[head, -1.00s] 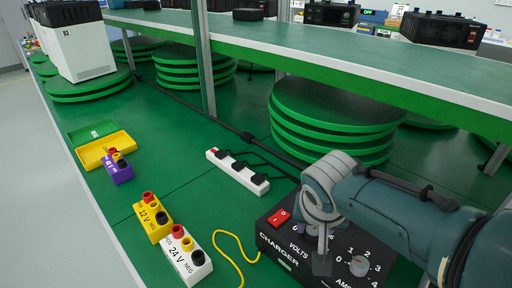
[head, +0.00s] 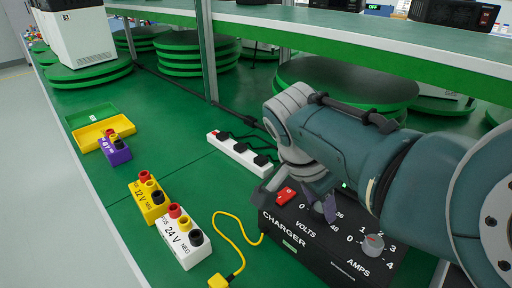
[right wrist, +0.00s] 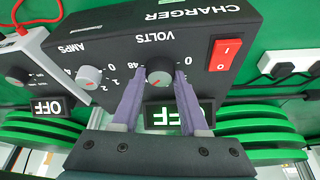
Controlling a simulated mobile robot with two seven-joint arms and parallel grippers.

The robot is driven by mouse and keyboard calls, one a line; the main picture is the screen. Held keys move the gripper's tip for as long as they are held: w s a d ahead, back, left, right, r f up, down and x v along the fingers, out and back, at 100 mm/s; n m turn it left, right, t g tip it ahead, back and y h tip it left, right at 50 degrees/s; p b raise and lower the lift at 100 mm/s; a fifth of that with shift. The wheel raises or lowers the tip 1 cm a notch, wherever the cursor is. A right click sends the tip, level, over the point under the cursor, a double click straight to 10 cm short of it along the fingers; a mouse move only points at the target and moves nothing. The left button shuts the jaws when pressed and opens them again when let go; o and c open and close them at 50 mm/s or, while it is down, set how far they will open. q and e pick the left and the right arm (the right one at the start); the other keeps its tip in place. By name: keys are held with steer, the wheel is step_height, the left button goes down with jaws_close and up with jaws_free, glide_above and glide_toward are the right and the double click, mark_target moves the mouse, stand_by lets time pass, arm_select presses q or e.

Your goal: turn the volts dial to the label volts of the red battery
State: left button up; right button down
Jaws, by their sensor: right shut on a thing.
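The black charger (head: 310,242) sits on the green bench at the lower right. The batteries in view are yellow marked 12 V (head: 149,203), white marked 24 V (head: 182,246) and purple (head: 116,153); none has a red body. My left gripper is not in view.
The charger also has a red switch (right wrist: 226,54) and an amps dial (head: 373,243). A yellow cable (head: 236,247) lies left of it. A white power strip (head: 240,154) and stacked green discs (head: 345,84) stand behind. An open yellow box (head: 101,133) is at the left.

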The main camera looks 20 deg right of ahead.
steer(key=shift+f, duration=0.1)
stand_by(0.5)
steer(key=shift+c, duration=2.2)
jaws_free()
steer(key=p+v, duration=0.3)
steer(key=v, duration=0.7)
steer(key=shift+d, duration=0.1)
